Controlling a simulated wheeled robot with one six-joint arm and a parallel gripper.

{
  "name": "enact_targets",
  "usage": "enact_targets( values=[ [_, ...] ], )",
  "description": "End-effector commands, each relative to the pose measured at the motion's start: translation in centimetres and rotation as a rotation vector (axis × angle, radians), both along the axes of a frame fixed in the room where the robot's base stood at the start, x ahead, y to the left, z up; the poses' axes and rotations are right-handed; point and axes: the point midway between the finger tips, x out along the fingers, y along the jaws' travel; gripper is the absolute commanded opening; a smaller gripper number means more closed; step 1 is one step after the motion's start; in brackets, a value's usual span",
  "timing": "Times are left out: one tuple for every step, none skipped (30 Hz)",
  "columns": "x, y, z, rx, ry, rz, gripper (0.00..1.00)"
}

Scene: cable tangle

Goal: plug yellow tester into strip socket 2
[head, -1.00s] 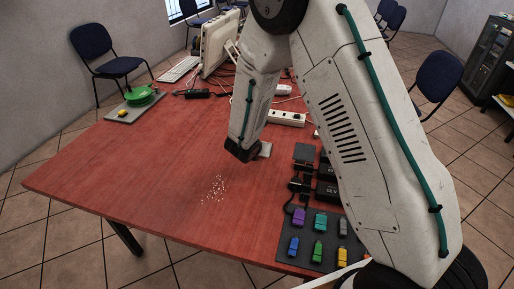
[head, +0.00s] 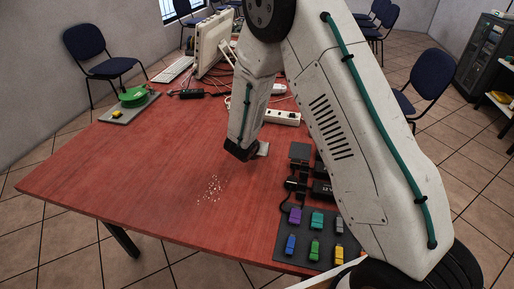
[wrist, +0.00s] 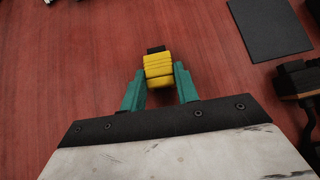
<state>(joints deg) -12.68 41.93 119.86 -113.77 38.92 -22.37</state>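The yellow tester (wrist: 158,68) is between the two teal fingers of my gripper (wrist: 159,78) in the wrist view. The fingers sit against its sides, and a dark end points away from the gripper. The red tabletop shows beneath it; its height above the table cannot be told. In the head view my fingers and the held tester cannot be made out behind my dark wrist. The white power strip (head: 282,117) lies on the table beyond my wrist, partly hidden by my arm. Its sockets are too small to tell apart.
A dark mat (head: 284,254) with several coloured plugs lies at the front right, near black adapters (head: 321,189). A grey tray (head: 113,116) holds a green spool (head: 134,97). A monitor (head: 212,48) and cables are at the back. The table's front left is mostly clear, with pale specks.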

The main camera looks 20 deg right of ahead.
Motion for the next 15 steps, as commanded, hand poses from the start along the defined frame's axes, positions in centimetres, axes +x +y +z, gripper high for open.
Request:
enact_targets(
  values=[
    [0.0, 0.0, 0.2, 0.0, -0.001, -0.001, 0.03],
    [0.0, 0.0, 0.3, 0.001, -0.002, 0.0, 0.03],
    [0.0, 0.0, 0.6, 0.001, -0.002, 0.0, 0.03],
    [0.0, 0.0, 0.8, 0.001, -0.002, -0.001, 0.03],
    [0.0, 0.0, 1.1, 0.001, -0.003, -0.001, 0.03],
    [0.1, 0.0, 1.4, 0.001, -0.003, -0.001, 0.03],
    [0.1, 0.0, 1.7, 0.001, -0.003, -0.001, 0.03],
    [0.1, 0.0, 1.9, 0.001, -0.003, -0.001, 0.03],
    [0.0, 0.0, 2.2, 0.001, -0.003, -0.001, 0.03],
    [0.0, 0.0, 2.5, 0.0, -0.002, 0.0, 0.03],
    [0.1, 0.0, 2.7, 0.001, -0.003, -0.001, 0.03],
    [0.1, 0.0, 3.0, 0.002, -0.003, -0.001, 0.03],
    [0.1, 0.0, 3.3, 0.001, -0.002, -0.001, 0.03],
    [0.1, 0.0, 3.5, 0.001, -0.002, 0.0, 0.03],
    [0.1, 0.0, 3.8, 0.001, -0.002, 0.0, 0.03]
  ],
)
